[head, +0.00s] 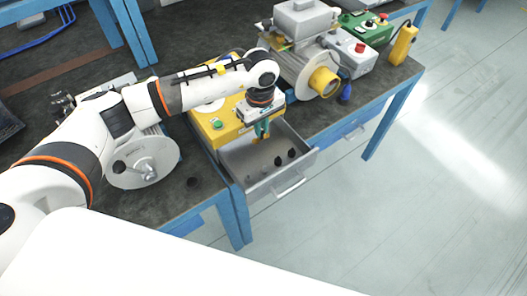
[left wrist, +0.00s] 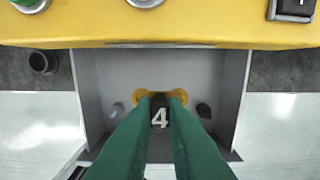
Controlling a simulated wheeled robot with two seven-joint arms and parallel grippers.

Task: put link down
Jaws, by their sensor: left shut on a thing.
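My left gripper (head: 262,136) points down over the open grey drawer (head: 297,184) of the yellow box. In the left wrist view its two green fingers (left wrist: 160,118) are shut on the link (left wrist: 147,94), a yellow-orange piece showing on both sides of the fingertips. In the head view the link (head: 259,139) is a small spot below the fingers. A dark patch with a white "4" (left wrist: 159,118) shows between the fingers; I cannot tell what it belongs to. The gap between link and drawer floor is not clear. My right gripper is not seen.
Small dark pieces (head: 291,153) lie in the drawer. The yellow box (head: 208,126) stands behind it, with a green button. A blower (head: 306,68) stands to the right, a grey disc-shaped part (head: 146,160) to the left. The drawer (left wrist: 87,85) has walls on both sides of the fingers.

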